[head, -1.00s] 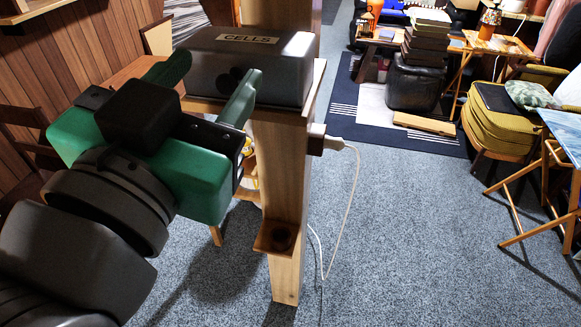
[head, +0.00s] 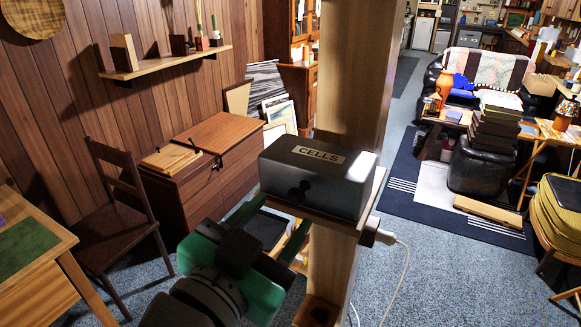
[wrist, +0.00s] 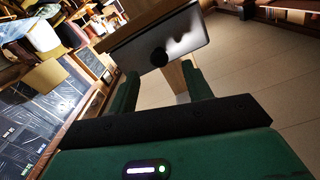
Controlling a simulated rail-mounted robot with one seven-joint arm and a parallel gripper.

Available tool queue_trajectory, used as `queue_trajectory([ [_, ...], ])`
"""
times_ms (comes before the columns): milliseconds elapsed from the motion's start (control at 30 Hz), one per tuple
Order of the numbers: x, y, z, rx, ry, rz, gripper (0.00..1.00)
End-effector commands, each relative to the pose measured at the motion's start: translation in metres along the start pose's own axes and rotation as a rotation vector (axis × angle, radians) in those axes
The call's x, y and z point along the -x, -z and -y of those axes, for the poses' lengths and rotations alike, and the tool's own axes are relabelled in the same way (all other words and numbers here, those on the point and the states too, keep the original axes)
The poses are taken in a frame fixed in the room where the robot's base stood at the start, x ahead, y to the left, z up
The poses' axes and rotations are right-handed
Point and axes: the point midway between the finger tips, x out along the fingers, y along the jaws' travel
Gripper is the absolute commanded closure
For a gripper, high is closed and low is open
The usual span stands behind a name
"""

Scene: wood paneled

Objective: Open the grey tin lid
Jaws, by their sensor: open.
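The grey tin (head: 318,182), labelled CELLS on top, sits on a small wooden shelf (head: 372,203) fixed to a wooden post. My gripper (head: 268,228), green with a black mount, is in front of the tin and lower, at about shelf level in the picture. Its fingers are apart and hold nothing.
The wooden post (head: 340,90) rises right behind the tin. A white cable (head: 402,275) hangs from a plug at its right. A dark chair (head: 118,220) and a wooden cabinet (head: 215,160) stand to the left.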

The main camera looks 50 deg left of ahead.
Motion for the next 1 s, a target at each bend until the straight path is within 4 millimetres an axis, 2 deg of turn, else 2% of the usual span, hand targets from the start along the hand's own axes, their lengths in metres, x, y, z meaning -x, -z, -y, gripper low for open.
queue_trajectory([
  [100,-0.023,-0.001,-0.001,0.000,-0.003,-0.001,0.50],
  [200,-0.035,-0.002,-0.001,-0.001,-0.001,-0.002,0.50],
  [567,-0.043,-0.002,-0.001,-0.001,-0.001,-0.002,0.50],
  [800,-0.042,-0.002,-0.001,-0.001,-0.001,-0.002,0.97],
  [833,-0.042,-0.002,-0.001,-0.001,-0.001,-0.002,1.00],
  [1000,-0.042,-0.001,0.000,-0.001,-0.002,0.001,1.00],
])
